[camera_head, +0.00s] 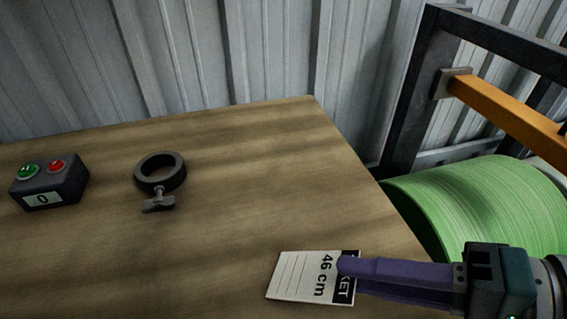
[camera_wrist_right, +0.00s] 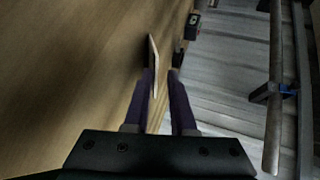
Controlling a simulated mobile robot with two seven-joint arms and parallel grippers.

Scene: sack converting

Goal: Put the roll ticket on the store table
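The roll ticket (camera_head: 300,277) is a white card with a dark band, lettered "46 cm". In the head view it is over the near right part of the wooden table (camera_head: 230,190); I cannot tell whether it touches the top. My right gripper (camera_head: 345,268) comes in from the right, with one purple finger over the card's dark end. In the right wrist view the two fingers (camera_wrist_right: 163,78) stand apart. The ticket (camera_wrist_right: 153,52) shows edge-on beside the left finger's tip, inside the gap. My left gripper is not in view. No label marks which table this is.
A box with green and red buttons (camera_head: 48,181) and a dark ring clamp (camera_head: 160,172) stand on the table's left part. The middle is clear. Right of the table edge are a large green roll (camera_head: 480,205) and a dark frame with an orange bar (camera_head: 510,120). Corrugated wall behind.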

